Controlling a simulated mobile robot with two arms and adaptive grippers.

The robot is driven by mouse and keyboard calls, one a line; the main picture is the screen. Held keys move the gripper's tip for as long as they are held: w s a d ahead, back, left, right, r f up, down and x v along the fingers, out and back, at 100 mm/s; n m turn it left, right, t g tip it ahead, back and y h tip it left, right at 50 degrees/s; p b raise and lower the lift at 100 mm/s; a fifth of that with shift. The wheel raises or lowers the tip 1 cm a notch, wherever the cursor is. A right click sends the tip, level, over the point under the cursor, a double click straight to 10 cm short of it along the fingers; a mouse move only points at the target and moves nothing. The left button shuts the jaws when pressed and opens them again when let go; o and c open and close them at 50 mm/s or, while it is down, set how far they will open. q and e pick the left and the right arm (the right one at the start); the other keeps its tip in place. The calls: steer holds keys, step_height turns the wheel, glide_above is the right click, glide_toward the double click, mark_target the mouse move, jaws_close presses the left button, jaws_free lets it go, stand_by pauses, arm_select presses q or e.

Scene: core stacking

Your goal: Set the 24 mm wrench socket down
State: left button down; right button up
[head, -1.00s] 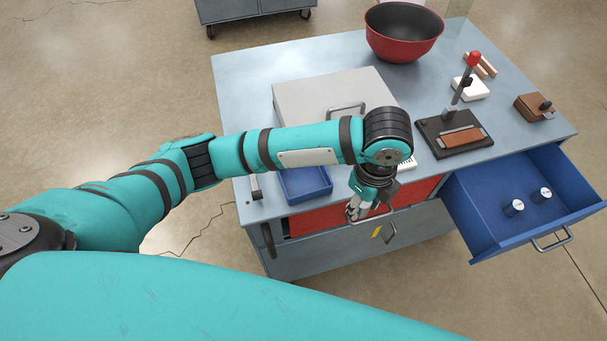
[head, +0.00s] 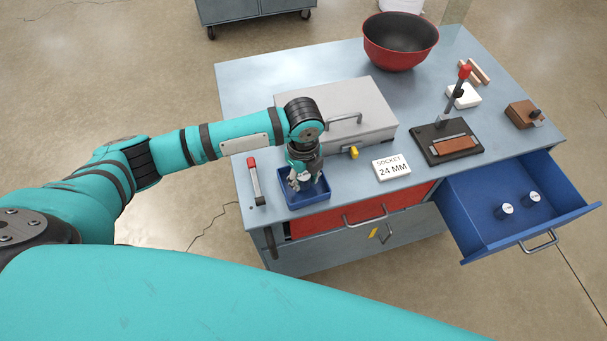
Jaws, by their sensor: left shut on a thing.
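My left gripper (head: 299,183) points down over the small blue tray (head: 308,202) at the front left of the bench. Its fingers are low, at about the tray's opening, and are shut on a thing. I take this to be the 24 mm wrench socket, but the fingers hide it and I cannot make out its shape or whether it touches the tray floor. A white card (head: 391,169) reading "SOCKET 24 MM" stands right of the tray. My right gripper is not in view.
The blue drawer (head: 480,225) is open at the right, with two small metal sockets (head: 504,211) inside. A grey lidded box (head: 360,108) lies behind the tray. A red-handled tool (head: 254,180) is left of it. A lever press (head: 447,143) and red bowl (head: 400,42) stand farther back.

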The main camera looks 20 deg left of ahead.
mark_target(304, 175)
arm_select(q)
steer(key=shift+f, duration=0.3)
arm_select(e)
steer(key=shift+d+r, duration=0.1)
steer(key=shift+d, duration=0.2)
arm_select(q)
steer(key=shift+f, duration=0.15)
steer(key=c, duration=0.9)
jaws_free()
step_height(304, 175, up, 11)
steer(key=b, duration=0.2)
steer(key=shift+b, duration=0.35)
steer(key=shift+r, duration=0.7)
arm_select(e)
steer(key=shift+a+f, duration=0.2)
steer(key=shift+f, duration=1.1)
